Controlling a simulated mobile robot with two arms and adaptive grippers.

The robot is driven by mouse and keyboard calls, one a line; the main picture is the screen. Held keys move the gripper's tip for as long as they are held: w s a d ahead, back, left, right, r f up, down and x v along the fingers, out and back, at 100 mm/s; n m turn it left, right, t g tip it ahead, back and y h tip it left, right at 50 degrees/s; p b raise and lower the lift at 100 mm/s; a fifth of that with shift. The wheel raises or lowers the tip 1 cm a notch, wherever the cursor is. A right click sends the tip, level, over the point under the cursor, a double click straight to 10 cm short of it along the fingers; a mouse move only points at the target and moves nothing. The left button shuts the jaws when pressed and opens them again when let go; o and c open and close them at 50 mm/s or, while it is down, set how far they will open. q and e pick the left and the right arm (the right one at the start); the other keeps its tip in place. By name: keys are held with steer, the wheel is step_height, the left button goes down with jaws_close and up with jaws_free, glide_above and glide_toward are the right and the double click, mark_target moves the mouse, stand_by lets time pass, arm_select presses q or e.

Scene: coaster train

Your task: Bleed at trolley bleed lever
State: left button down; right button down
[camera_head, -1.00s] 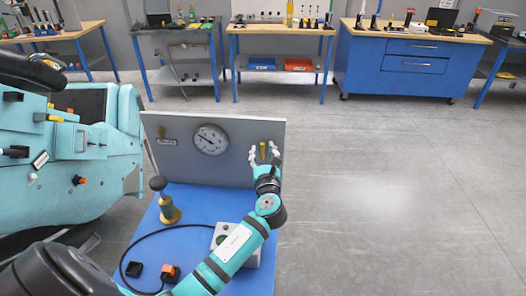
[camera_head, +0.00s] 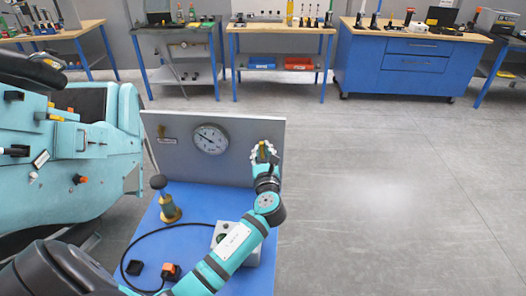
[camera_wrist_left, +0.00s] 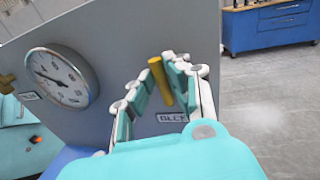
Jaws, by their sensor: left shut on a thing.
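The yellow bleed lever (camera_wrist_left: 159,80) stands on the grey panel (camera_head: 225,170) of the blue trolley (camera_head: 192,203), above a partly hidden label plate (camera_wrist_left: 172,117). My left gripper (camera_head: 263,152) is at the panel's right side with its fingers around the lever, shut on it. In the wrist view the left gripper's fingers (camera_wrist_left: 158,92) lie on both sides of the lever, and its top sticks up between them. The round pressure gauge (camera_head: 210,139) is left of the lever, with its needle pointing to the upper left. My right gripper is not in view.
A brass fitting with a black knob (camera_head: 166,200), a grey box (camera_head: 238,243) and a black cable (camera_head: 128,255) are on the trolley top. A teal machine (camera_head: 75,150) stands close at left. The floor at right is clear.

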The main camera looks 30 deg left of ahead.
arm_select(q)
steer(key=n, duration=0.1)
steer(key=a+n+p, duration=0.1)
steer(key=n, duration=0.1)
steer(key=shift+s+g, duration=0.3)
steer(key=n, duration=0.1)
steer(key=a+n+h+p, duration=0.1)
steer(key=n, duration=0.1)
steer(key=f+n, duration=0.1)
steer(key=n, duration=0.1)
steer(key=shift+s+a+h, duration=0.3)
steer(key=shift+s+a, duration=0.05)
steer(key=shift+s, duration=0.05)
steer(key=n, duration=0.1)
steer(key=f+n+h, duration=0.1)
steer(key=n, duration=0.1)
steer(key=shift+s+a+f, duration=0.1)
steer(key=shift+s+a, duration=0.1)
steer(key=shift+a, duration=0.15)
steer(key=shift+s+a+f+n+h, duration=0.1)
steer(key=shift+f+n+h, duration=0.25)
steer(key=shift+n, duration=0.65)
steer(key=shift+a+f+n+h, duration=0.1)
steer(key=shift+f+n+h, duration=0.25)
steer(key=shift+n, duration=0.65)
steer(key=shift+f, duration=0.15)
steer(key=c, duration=1.3)
jaws_free()
steer(key=shift+c, duration=0.2)
